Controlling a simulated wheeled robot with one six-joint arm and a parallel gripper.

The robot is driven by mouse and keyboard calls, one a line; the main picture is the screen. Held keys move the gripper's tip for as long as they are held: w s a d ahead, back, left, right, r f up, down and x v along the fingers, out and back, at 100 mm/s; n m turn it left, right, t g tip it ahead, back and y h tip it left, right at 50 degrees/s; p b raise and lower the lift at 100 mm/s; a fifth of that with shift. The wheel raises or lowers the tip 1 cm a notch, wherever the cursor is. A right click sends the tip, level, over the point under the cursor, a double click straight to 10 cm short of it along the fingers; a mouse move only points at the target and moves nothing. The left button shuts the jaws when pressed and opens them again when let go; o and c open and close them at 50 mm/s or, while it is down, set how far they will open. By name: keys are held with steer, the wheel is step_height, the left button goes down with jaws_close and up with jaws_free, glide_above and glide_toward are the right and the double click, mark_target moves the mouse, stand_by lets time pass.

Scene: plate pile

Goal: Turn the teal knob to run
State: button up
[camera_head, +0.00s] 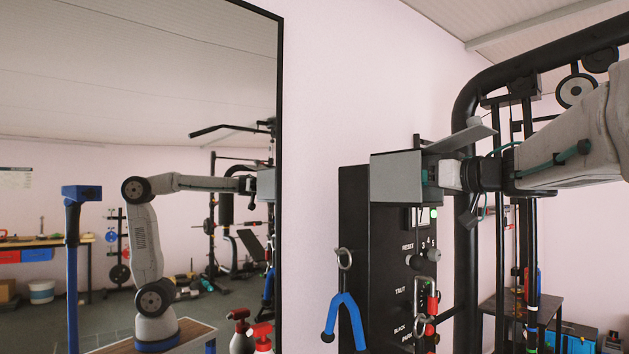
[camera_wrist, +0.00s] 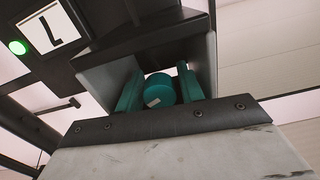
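The teal knob (camera_wrist: 161,89) shows in the wrist view as a round cap with a small white mark on its lower left. It sits inside a grey hood (camera_head: 396,178) at the top of a black panel (camera_head: 388,255). My gripper (camera_head: 427,177) reaches in from the right under this hood. In the wrist view its two teal fingers (camera_wrist: 162,70) stand on either side of the knob, very close to it. Whether they press on it cannot be told. The knob's base and any run marking are hidden.
A lit green lamp (camera_head: 434,214) and a display are beside the hood. A blue-handled tool (camera_head: 345,310) hangs left. A mirror (camera_head: 140,130) and a black rack (camera_head: 468,110) flank the panel.

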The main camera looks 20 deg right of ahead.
steer(key=shift+w, duration=0.1)
steer(key=c, duration=0.7)
steer(key=shift+n, duration=2.9)
steer(key=o, duration=0.7)
